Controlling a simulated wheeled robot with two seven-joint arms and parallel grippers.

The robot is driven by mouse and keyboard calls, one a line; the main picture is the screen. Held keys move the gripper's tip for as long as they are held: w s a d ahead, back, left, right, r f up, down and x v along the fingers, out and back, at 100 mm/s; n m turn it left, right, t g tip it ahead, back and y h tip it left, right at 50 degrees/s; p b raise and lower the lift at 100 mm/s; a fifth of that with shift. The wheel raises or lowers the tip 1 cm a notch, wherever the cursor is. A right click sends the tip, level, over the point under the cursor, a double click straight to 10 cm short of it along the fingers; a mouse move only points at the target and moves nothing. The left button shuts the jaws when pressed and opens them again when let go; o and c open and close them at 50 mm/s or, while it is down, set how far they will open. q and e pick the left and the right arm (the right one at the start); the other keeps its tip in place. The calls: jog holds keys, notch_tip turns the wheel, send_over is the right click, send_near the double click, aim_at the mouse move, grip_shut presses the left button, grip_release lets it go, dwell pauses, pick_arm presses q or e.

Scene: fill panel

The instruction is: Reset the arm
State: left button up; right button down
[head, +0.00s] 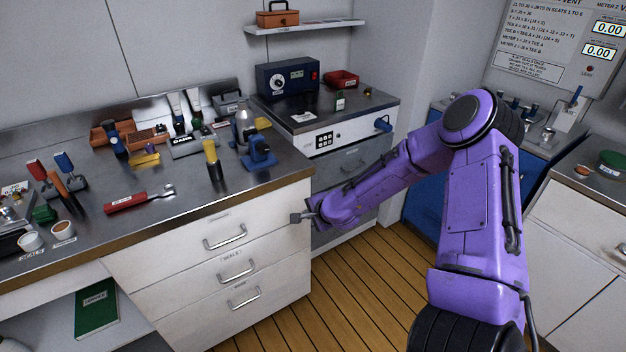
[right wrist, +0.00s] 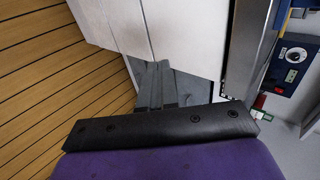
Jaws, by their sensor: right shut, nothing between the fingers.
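My right arm is purple and reaches in from the right of the head view. Its gripper (head: 297,218) is a small grey pair of fingers at the right front corner of the white drawer cabinet (head: 190,243). The fingers also show in the right wrist view (right wrist: 158,88), close together and empty. They appear close to the cabinet's edge; I cannot tell whether they touch it. My left gripper is in neither view.
The steel worktop (head: 170,225) holds a red-handled tool (head: 132,201), a blue clamp-like device (head: 258,152) and several other tools. A second counter with a dark blue meter box (head: 287,77) stands behind. The wooden floor (head: 355,290) before the cabinets is clear.

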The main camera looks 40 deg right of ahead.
jog(key=shift+s+r, duration=0.2)
jog(key=shift+s, duration=0.2)
jog(key=shift+d, duration=0.1)
jog(key=s+a+f+n+g, duration=0.2)
jog(key=s+a+f+n, duration=0.2)
jog(key=s, duration=0.6)
jog(key=s+a+f+n+g+h, duration=0.1)
jog(key=s+a+f+n, duration=0.4)
jog(key=s, duration=0.5)
jog(key=s+a+f+n+g, duration=0.3)
jog(key=s+a+f, duration=0.4)
jog(key=s, duration=0.3)
jog(key=shift+f+n, duration=0.7)
jog(key=shift+n, duration=0.2)
